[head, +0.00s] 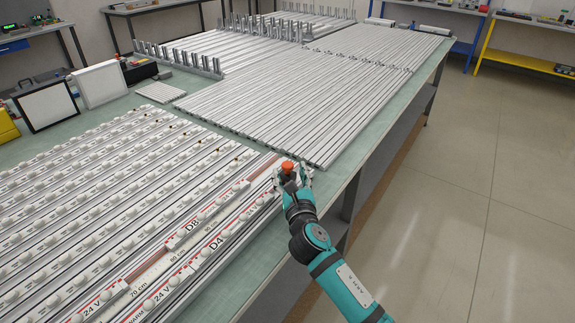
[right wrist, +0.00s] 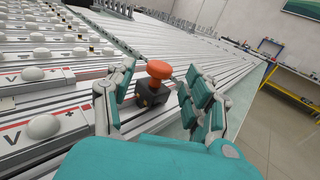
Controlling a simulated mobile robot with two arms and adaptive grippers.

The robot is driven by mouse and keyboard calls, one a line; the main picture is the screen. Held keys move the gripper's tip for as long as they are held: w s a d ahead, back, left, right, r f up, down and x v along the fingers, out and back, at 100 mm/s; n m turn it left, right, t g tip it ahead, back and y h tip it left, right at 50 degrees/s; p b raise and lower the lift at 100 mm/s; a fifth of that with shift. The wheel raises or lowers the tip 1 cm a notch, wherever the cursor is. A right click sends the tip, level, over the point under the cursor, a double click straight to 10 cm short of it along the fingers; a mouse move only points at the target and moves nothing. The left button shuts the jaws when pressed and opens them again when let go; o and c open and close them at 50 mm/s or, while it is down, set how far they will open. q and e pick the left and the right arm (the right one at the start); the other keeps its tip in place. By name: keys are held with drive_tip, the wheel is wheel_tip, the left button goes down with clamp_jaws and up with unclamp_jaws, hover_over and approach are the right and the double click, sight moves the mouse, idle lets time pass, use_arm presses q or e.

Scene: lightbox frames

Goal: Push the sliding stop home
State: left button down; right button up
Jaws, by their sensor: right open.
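The sliding stop (head: 287,166) shows an orange-red knob at the near right end of the rails, close to the table's edge. In the right wrist view it is a dark block with an orange-red mushroom knob (right wrist: 158,80), upright on the metal rails. My right gripper (head: 291,175) is at the stop. Its fingers (right wrist: 160,75) are open, one on each side of the stop in the wrist view, with a visible gap on both sides. The fingers partly hide the block in the head view. My left gripper is not in view.
Red-marked rail modules with white knobs (head: 190,232) and a ruled strip (head: 160,272) lie left of the gripper. Bare aluminium profiles (head: 300,100) fill the table behind. The floor (head: 480,200) right of the table is clear.

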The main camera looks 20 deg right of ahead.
sight(289, 169)
drive_tip(key=shift+w+d, duration=0.15)
drive_tip(key=shift+w, duration=0.9)
drive_tip(key=shift+w+d, duration=0.1)
drive_tip(key=shift+w, duration=0.95)
drive_tip(key=shift+c, duration=0.3)
